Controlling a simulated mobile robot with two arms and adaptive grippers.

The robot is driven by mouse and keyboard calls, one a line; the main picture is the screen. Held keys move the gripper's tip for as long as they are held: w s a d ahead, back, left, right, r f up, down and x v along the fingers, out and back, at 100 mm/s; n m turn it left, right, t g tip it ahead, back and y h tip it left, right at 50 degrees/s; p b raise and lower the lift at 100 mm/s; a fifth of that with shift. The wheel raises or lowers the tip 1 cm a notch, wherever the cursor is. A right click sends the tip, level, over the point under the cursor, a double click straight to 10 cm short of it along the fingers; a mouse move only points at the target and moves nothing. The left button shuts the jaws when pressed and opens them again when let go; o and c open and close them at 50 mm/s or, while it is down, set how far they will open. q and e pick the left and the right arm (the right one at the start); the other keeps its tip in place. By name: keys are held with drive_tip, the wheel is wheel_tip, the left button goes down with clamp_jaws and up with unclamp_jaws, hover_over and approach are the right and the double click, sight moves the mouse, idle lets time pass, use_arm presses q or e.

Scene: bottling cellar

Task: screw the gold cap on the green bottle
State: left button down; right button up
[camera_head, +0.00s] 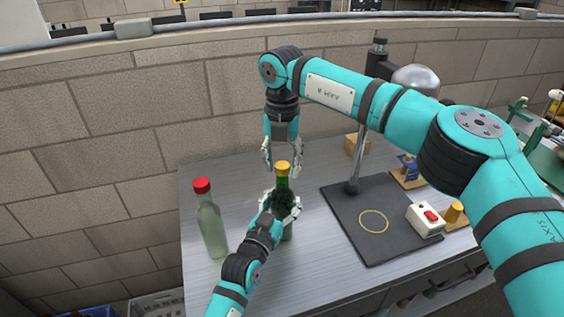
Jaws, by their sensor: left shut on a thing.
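The green bottle (284,229) stands upright on the grey table. My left gripper (281,203) is shut on its body from the front and hides part of it. The gold cap (282,168) sits on top of the bottle's neck; how tightly it is seated cannot be told. My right gripper (281,157) points down just above the cap. Its fingers are spread, one on each side of the cap in the picture, with gaps visible. Whether they are level with the cap in depth is unclear.
A clear bottle with a red cap (210,226) stands left of the green bottle. To the right is a black stand base (368,245) with a post, and a white box with a red button (424,219). A wooden block (355,145) lies behind. The table's front is clear.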

drive_tip(key=shift+o, duration=1.1)
wheel_tip(320, 180, up, 12)
use_arm(q)
drive_tip(key=shift+c, duration=1.6)
unclamp_jaws()
drive_tip(key=v, duration=1.2)
